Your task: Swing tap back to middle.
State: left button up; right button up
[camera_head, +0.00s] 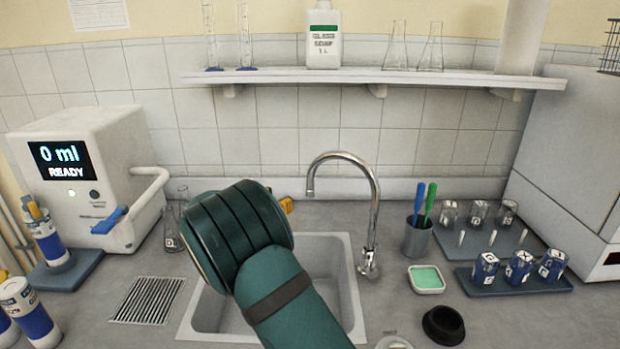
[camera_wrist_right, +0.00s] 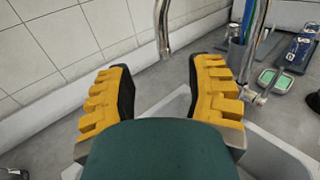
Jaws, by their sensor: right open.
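The chrome tap (camera_head: 374,205) stands at the right rim of the sink (camera_head: 350,290). Its curved spout points left, with its mouth over the back part of the sink. In the right wrist view the tap's spout end (camera_wrist_right: 162,30) hangs in the gap beyond my right gripper (camera_wrist_right: 160,72), and its upright stem (camera_wrist_right: 256,45) stands right of the right finger. The right gripper is open and empty, its yellow fingers on either side. In the head view my teal wrist hides most of it; only a yellow bit (camera_head: 287,204) shows. My left gripper is not in view.
A white dispenser (camera_head: 90,160) stands left. A shelf (camera_head: 300,76) with glassware and a soap bottle (camera_head: 323,40) runs above.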

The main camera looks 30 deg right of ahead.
aim_at(310, 183)
jog(key=x, duration=1.3)
jog(key=shift+d, duration=0.1)
grip_shut()
